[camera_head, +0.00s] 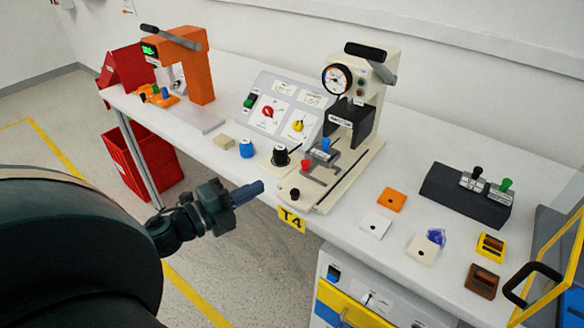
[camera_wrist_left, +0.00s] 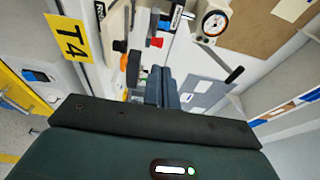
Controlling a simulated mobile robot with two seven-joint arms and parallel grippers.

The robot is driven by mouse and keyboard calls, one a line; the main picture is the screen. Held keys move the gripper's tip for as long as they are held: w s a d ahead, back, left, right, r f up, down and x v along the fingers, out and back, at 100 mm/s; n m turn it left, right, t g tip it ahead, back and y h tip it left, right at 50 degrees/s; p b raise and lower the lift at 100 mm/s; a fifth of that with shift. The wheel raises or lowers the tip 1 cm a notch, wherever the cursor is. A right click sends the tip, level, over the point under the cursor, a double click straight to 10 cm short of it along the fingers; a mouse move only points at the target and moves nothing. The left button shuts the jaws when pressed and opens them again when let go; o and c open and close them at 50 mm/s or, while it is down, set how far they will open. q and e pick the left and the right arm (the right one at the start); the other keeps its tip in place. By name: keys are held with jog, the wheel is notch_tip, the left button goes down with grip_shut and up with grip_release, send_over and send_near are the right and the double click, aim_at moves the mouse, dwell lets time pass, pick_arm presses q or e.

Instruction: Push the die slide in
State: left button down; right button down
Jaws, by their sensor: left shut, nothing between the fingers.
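A cream press (camera_head: 372,95) with a round gauge and black lever stands at the middle of the bench. On its base is a grey slide (camera_head: 318,174) with a red knob (camera_head: 306,164) and a blue piece (camera_head: 323,154); it sits out in front of the black press head (camera_head: 348,122). A black knob (camera_head: 295,194) is at the base's front. My left gripper (camera_head: 260,186) is shut and empty, left of the base near the bench's front edge, apart from the slide. In the wrist view, its fingers (camera_wrist_left: 166,78) point toward the press, whose gauge (camera_wrist_left: 214,22) shows. My right gripper is not in view.
A black-knobbed dial (camera_head: 281,156), blue cap (camera_head: 246,148) and control panel (camera_head: 275,108) lie left of the press. An orange press (camera_head: 196,68) stands farther left. Several small plates and a black lever box (camera_head: 466,195) are at right. A T4 label (camera_head: 291,219) marks the edge.

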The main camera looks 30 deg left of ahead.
aim_at(302, 165)
pick_arm(q)
jog(key=p+x, duration=0.1)
jog(key=x, duration=0.8)
jog(key=shift+w, duration=0.15)
jog(key=shift+w+d+f, duration=0.1)
jog(key=shift+w+d, duration=0.05)
jog(key=shift+w, duration=0.3)
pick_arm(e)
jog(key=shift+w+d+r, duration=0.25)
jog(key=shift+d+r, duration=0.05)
pick_arm(q)
jog(key=shift+w, duration=0.1)
